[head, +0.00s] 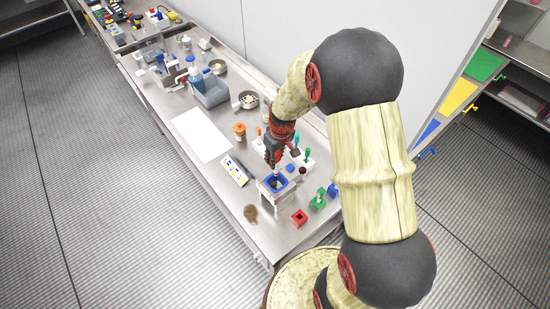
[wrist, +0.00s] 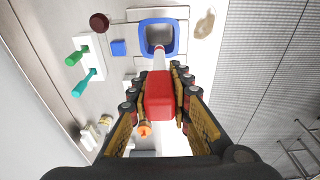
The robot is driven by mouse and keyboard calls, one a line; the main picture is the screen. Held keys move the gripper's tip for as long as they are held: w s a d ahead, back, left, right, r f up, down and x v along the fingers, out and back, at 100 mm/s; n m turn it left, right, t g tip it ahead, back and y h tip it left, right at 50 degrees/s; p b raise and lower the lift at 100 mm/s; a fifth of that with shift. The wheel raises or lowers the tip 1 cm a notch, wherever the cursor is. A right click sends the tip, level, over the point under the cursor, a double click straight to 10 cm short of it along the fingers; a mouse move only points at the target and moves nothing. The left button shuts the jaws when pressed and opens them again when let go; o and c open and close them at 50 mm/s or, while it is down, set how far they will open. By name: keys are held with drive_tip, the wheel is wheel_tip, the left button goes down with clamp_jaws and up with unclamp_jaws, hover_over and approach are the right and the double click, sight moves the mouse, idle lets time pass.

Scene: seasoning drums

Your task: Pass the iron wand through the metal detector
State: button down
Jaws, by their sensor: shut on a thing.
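My gripper (head: 272,156) is shut on a wand with a red handle (wrist: 160,96) and a pale shaft (wrist: 159,60). I take it for the iron wand; its material cannot be told. I take the blue square ring (head: 276,183) on a pale stand for the metal detector; it also shows in the wrist view (wrist: 174,23). The wand points down at the ring. Its tip overlaps the ring's opening in the wrist view. Whether the tip is above the opening or inside it I cannot tell. Green (wrist: 77,58) and teal (wrist: 85,82) handles stand in a white rack (wrist: 93,57).
An orange-capped jar (head: 240,131) and pans stand behind. A brown patch (head: 251,214) marks the front edge.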

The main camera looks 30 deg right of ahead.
sight(275, 174)
drive_tip(key=shift+f+b, duration=1.05)
drive_tip(key=shift+f, duration=1.05)
drive_tip(key=shift+s+f+b, duration=0.1)
drive_tip(key=shift+f+b, duration=2.4)
drive_tip(key=shift+f, duration=0.55)
drive_tip(key=shift+r, duration=0.1)
drive_tip(key=shift+r+p, duration=3.1)
drive_tip(key=shift+r, duration=2.4)
